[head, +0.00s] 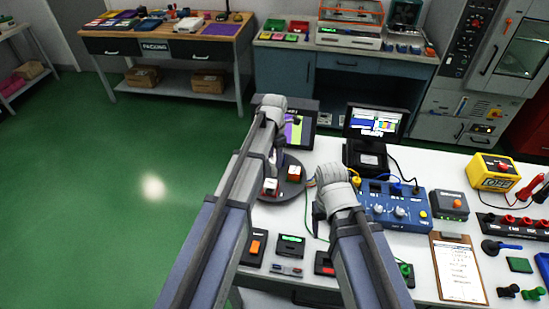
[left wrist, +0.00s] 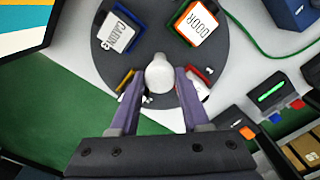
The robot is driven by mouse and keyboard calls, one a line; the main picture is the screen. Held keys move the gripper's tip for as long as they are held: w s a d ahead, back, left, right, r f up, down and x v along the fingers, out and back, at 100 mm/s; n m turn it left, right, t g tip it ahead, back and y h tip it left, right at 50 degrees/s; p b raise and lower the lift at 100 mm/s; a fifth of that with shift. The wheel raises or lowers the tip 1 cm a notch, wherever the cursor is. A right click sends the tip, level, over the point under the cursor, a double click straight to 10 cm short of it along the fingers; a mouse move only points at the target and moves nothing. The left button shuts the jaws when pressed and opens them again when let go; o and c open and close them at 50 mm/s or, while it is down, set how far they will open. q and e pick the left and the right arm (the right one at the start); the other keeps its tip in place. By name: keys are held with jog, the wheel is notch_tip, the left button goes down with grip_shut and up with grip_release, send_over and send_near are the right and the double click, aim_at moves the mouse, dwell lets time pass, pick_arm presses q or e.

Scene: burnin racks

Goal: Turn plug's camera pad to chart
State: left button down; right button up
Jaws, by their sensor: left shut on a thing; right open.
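A round dark turntable (head: 292,190) stands on the white bench and fills the middle of the left wrist view (left wrist: 230,70). My left gripper (left wrist: 160,75) is shut on its pale centre knob (left wrist: 159,72), one finger on each side. In the head view this gripper (head: 274,165) is partly hidden by its own arm. A white pad (left wrist: 117,32) at upper left has lettering starting with "CA"; I cannot read it surely. A DOOR pad (left wrist: 200,22) is at upper right. Two more pads are partly hidden by the fingers. My right gripper (head: 319,210) is open, right of the turntable.
A framed panel (head: 298,132) with coloured patches stands behind the turntable. A small monitor (head: 375,123) with colour bars, a blue box (head: 395,208) with knobs and cables, and a clipboard (head: 459,265) stand to the right. Small switch boxes (head: 290,246) lie in front.

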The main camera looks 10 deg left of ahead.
dwell(0.4)
pick_arm(q)
jog(key=shift+c, duration=1.8)
grip_release()
jog(key=shift+r, duration=0.15)
notch_tip(320, 180, up, 8)
jog(key=p, duration=0.8)
jog(key=shift+f, duration=0.2)
jog(key=shift+f, duration=0.1)
